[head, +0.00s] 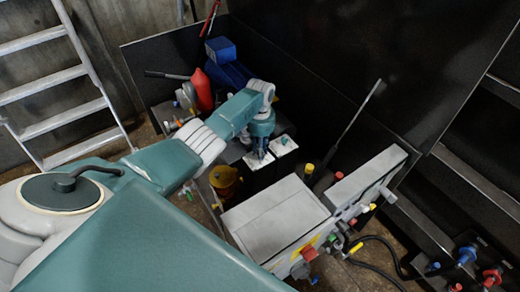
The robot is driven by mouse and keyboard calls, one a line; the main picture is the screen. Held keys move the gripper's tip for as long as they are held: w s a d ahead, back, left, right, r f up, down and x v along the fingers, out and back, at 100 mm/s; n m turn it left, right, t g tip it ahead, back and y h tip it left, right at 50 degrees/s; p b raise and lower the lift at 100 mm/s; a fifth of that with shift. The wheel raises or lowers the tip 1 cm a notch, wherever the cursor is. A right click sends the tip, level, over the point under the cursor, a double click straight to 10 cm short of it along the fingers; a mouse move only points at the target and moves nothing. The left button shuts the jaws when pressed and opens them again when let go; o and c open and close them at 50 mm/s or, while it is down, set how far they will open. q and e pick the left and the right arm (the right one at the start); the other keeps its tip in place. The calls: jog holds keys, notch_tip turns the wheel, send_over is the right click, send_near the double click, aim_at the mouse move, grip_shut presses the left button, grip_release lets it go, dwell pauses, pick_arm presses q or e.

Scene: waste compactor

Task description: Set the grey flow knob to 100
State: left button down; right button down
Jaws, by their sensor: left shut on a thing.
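My left gripper (261,153) reaches in from the left and points down at a small white plate (250,163) on top of a dark box. Its fingers are shut on what looks like the grey flow knob on that plate. The knob is hidden by the fingers, and no scale or number can be read at this size. A second white plate (284,145) with a small dark fitting lies just right of the gripper. My right gripper is not in view.
A grey cabinet (275,217) with coloured knobs stands in front, right of my arm. A yellow-orange round fitting (223,177) is left of the dark box. A red bottle-shaped thing (202,90) and blue unit (222,50) are behind. A ladder (60,85) leans at left.

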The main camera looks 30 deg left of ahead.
pick_arm(q)
jog(key=m, duration=0.4)
jog(key=shift+m, duration=0.3)
jog(key=m, duration=0.4)
jog(key=shift+m, duration=0.3)
jog(key=m+b, duration=0.1)
jog(key=m, duration=0.3)
jog(key=shift+m, duration=2.2)
jog(key=shift+b, duration=0.3)
jog(key=c, duration=1.5)
grip_release()
jog(key=shift+c, duration=0.2)
jog(key=shift+r, duration=0.1)
